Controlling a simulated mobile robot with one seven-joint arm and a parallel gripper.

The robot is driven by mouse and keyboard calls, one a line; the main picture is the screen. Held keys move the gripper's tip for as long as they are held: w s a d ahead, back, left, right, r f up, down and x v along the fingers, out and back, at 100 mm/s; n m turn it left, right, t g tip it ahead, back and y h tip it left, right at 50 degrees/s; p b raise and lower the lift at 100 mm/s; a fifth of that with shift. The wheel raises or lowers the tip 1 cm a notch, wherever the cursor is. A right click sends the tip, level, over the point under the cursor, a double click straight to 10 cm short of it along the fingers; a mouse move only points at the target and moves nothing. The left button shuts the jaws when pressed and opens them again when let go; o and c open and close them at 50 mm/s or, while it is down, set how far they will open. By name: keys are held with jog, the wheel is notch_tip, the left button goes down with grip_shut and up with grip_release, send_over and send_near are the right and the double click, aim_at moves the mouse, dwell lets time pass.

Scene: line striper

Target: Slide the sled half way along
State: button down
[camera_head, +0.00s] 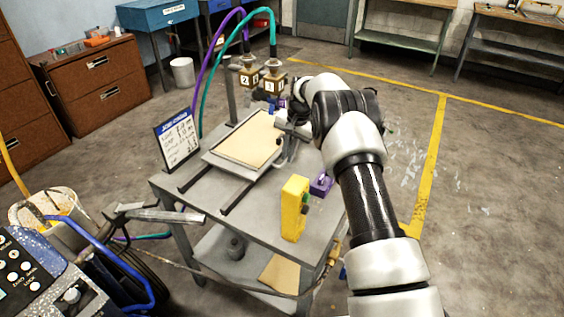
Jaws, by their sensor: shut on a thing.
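The sled (212,160) is a flat grey tray carrying a tan board (247,139). It sits on two dark rails (238,197) on top of a grey metal cart. The rails stick out bare on the near side of the sled. My gripper (284,136) is at the sled's right edge, shut on what looks like its handle. The fingertips are small and partly hidden, so the exact grip is unclear. My arm reaches in from the lower right.
Two hosed brass-coloured heads marked 2 (249,77) and 1 (273,83) stand at the sled's far end. A placard (177,141) stands left of it. A yellow box (295,208) and a small purple block (321,184) stand near the cart's right edge.

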jog(key=shift+w+d, duration=0.45)
jog(key=shift+w, duration=0.2)
jog(key=shift+w+d, duration=0.4)
jog(key=shift+w, duration=0.2)
jog(key=c, duration=1.8)
grip_release()
jog(key=shift+c, duration=0.2)
notch_tip(320, 180, up, 17)
jog(key=s+d+p, duration=0.1)
jog(key=d, duration=0.1)
jog(key=shift+s+d+p, duration=0.3)
jog(key=shift+s+d, duration=0.05)
jog(key=shift+s, duration=0.05)
